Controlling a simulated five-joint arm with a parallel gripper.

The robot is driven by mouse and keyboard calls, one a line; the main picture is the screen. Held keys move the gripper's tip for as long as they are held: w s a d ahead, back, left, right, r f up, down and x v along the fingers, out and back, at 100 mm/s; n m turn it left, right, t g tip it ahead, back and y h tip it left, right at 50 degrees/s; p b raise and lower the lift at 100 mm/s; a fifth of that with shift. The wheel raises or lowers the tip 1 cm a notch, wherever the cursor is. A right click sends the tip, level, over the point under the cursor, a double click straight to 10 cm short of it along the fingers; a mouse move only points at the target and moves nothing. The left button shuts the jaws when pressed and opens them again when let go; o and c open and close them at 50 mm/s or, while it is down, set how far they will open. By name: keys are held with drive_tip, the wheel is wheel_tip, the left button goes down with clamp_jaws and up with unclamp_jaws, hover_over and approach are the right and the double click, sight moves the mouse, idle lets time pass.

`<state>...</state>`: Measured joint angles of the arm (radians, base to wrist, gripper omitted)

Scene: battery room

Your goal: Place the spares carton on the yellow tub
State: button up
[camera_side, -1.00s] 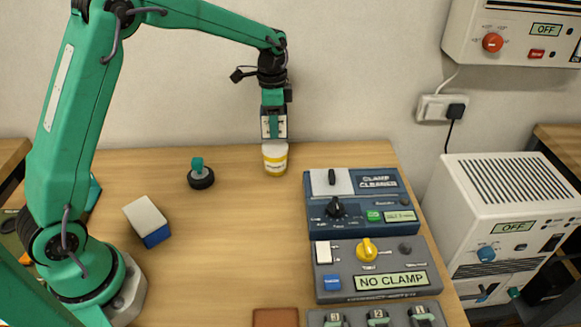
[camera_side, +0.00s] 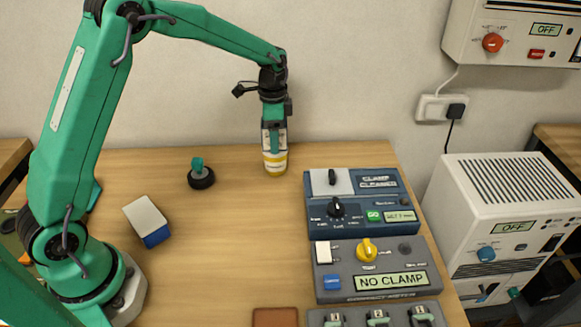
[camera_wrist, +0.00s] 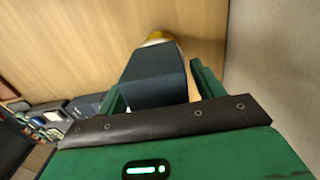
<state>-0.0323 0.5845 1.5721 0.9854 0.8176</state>
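The spares carton (camera_side: 266,139) is a dark navy box with a pale part, held upright between the fingers of my gripper (camera_side: 274,138). In the wrist view the carton (camera_wrist: 155,78) fills the space between my green fingers (camera_wrist: 160,88). The yellow tub (camera_side: 275,166), with white and yellow bands, stands at the back of the table directly below the carton. The carton's bottom hides the tub's top; I cannot tell whether they touch. A yellow edge of the tub (camera_wrist: 158,38) shows past the carton's far end in the wrist view.
A black round piece with a teal knob (camera_side: 200,175) stands left of the tub. A white and blue block (camera_side: 147,220) lies further left. Clamp cleaner (camera_side: 361,203) and NO CLAMP (camera_side: 372,270) panels stand to the right. The wall is close behind the tub.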

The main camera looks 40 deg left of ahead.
drive_tip(key=shift+r, duration=0.15)
wheel_tip(320, 180, up, 12)
drive_tip(key=shift+f, duration=0.1)
idle(0.7)
idle(0.5)
drive_tip(key=shift+s+r, duration=0.4)
drive_tip(key=shift+r, duration=0.1)
drive_tip(key=s+d+r+n+t, duration=0.1)
drive_tip(key=s+r+n+t, duration=0.4)
drive_tip(key=s, duration=0.9)
drive_tip(key=s+f+n, duration=0.2)
drive_tip(key=s+n, duration=0.2)
drive_tip(key=s, duration=1)
drive_tip(key=shift+d+f+t, duration=0.25)
drive_tip(key=shift+d+t, duration=0.05)
drive_tip(key=shift+d, duration=0.05)
